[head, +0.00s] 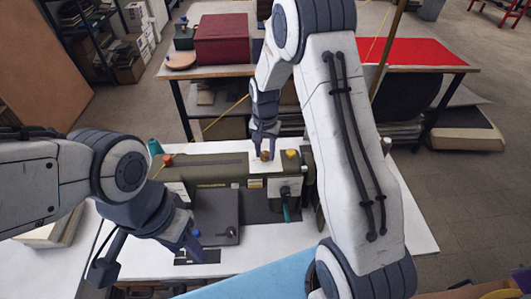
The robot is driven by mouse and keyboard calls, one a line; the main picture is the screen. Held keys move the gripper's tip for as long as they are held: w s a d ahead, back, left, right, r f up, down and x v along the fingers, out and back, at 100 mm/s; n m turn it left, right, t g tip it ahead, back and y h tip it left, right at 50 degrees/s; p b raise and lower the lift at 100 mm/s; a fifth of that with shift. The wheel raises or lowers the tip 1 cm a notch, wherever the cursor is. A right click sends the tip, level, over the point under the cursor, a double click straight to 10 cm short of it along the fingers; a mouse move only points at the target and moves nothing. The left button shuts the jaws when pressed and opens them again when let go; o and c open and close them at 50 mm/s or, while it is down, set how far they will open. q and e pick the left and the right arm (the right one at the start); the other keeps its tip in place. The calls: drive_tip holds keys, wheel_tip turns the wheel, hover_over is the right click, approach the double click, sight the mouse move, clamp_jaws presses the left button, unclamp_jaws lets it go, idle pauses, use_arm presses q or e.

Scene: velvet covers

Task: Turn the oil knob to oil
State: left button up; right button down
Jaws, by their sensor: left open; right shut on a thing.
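An olive-green sewing machine (225,171) stands on the white table, with white plates on its top and front. My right gripper (264,148) reaches down from above and is shut on a small brownish-gold knob (265,156) on the white top plate. The fingers hide part of this knob, and I cannot read any oil mark beside it. An orange knob (291,154) sits just to its right. My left gripper (148,260) is open and empty, over the table in front of the machine's left end.
A red-orange knob (168,159) and a teal cone (155,147) are at the machine's left end. A light blue cloth (255,282) lies at the front. Behind stands a table with a dark red box (222,39) and red cloth (412,56).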

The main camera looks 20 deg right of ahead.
sight(265, 153)
drive_tip(key=n+b, duration=0.1)
drive_tip(key=n, duration=0.4)
drive_tip(key=shift+n, duration=0.4)
idle(0.4)
drive_tip(key=shift+c, duration=2.4)
unclamp_jaws()
drive_tip(key=shift+r, duration=0.1)
wheel_tip(265, 153, up, 10)
drive_tip(key=b, duration=0.2)
drive_tip(key=shift+r+b, duration=0.2)
drive_tip(key=shift+b, duration=0.2)
